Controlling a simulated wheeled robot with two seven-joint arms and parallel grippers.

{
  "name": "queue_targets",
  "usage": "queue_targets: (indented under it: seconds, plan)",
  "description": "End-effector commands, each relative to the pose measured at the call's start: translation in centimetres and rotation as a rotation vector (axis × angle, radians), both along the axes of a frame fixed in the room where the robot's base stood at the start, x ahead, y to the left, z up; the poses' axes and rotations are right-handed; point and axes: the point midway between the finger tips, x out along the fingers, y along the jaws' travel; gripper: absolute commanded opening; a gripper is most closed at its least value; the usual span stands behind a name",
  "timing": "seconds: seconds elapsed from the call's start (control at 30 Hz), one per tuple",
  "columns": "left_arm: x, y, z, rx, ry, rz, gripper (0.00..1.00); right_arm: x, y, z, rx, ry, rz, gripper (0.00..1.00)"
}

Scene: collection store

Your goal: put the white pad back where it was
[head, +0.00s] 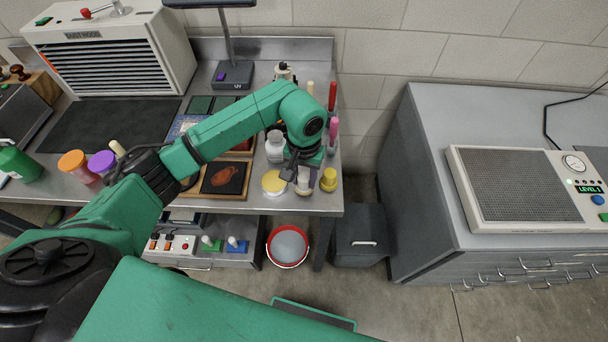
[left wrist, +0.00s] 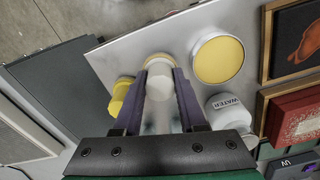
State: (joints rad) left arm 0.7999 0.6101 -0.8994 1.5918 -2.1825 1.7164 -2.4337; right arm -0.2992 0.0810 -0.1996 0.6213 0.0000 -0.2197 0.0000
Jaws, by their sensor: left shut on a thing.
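The white pad (left wrist: 160,75) is a small white cylinder with a pale tan rim at its far end, seen in the left wrist view. My left gripper (head: 302,182) is shut on it, one dark finger on each side. In the head view the pad is mostly hidden by the gripper. They are at the front right edge of the steel bench (head: 245,200), between a round yellow-topped dish (head: 274,183) and a yellow jar (head: 329,180). I cannot tell whether the pad touches the bench. My right gripper is not in view.
A white WATER bottle (left wrist: 228,110) stands close by, behind the dish. A framed dark picture (head: 224,178) lies left of the dish. Pink and red-handled tools (head: 333,130) stand at the bench's right edge. A red-rimmed bucket (head: 288,246) is on the floor below.

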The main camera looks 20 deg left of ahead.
Motion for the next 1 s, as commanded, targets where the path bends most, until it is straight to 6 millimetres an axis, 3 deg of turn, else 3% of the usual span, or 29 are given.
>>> queue_targets:
  seconds: [0.4, 0.43, 0.5, 0.9, 1.0]
  plan:
    - [0.0, 0.0, -1.3, 0.001, -0.002, 0.000, 0.00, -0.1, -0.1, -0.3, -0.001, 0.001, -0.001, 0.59]
    - [0.0, 0.0, -1.3, 0.001, -0.002, 0.000, 0.44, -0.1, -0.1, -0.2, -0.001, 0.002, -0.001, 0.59]
    - [0.0, 0.0, -1.1, 0.001, -0.002, 0.000, 0.70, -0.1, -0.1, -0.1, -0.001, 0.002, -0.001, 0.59]
    - [0.0, 0.0, -0.6, 0.000, 0.000, 0.000, 0.70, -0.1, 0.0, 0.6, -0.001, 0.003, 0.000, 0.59]
    - [0.2, 0.0, 0.2, -0.001, -0.006, -0.001, 0.70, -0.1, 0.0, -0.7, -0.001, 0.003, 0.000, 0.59]
